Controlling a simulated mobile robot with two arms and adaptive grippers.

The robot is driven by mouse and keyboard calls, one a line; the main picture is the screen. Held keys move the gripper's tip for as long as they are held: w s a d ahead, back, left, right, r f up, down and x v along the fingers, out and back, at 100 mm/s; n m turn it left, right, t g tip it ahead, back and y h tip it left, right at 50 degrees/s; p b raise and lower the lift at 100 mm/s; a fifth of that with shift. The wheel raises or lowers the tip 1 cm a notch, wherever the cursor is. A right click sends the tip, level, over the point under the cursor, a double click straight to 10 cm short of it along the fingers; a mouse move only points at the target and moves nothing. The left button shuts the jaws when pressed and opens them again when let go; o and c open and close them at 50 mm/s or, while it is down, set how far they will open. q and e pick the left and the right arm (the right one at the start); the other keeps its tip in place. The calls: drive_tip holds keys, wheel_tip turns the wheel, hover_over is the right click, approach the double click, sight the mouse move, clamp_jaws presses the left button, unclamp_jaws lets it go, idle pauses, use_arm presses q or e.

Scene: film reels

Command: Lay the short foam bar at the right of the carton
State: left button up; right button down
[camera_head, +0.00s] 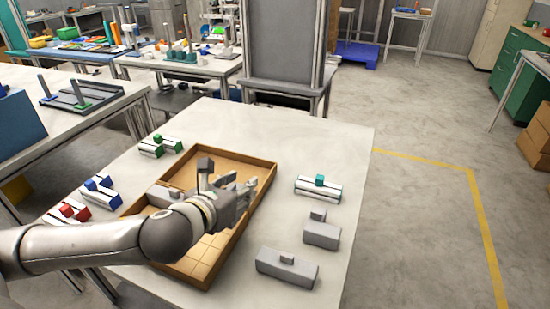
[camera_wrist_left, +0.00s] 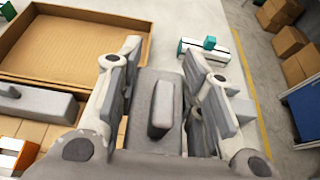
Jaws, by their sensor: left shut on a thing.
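The carton (camera_head: 262,215) is a shallow brown tray on the pale table, with a divider and tiled cells in its near part. My left gripper (camera_head: 240,190) is over the right part of the carton. In the left wrist view, its fingers (camera_wrist_left: 160,85) are shut on a grey foam bar (camera_wrist_left: 145,125) with a raised knob. In the head view the held bar is mostly hidden by the gripper. Another grey bar (camera_wrist_left: 40,103) lies in the carton at the left of the wrist view. My right gripper is not in view.
Right of the carton stand a teal-topped white bar (camera_head: 318,188), a shorter grey bar (camera_head: 320,236) and a longer grey bar (camera_head: 287,268), with free table between them. Green (camera_head: 160,146), blue (camera_head: 100,190) and red-topped (camera_head: 75,211) bars stand on its left.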

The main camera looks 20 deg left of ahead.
use_arm(q)
drive_tip(key=w+d+r+p, duration=0.2)
drive_tip(key=d+r, duration=0.3)
drive_tip(key=r, duration=0.5)
drive_tip(key=shift+d+r+p, duration=0.2)
drive_tip(key=shift+d+p, duration=0.05)
drive_tip(key=shift+p, duration=0.15)
drive_tip(key=shift+f, duration=0.15)
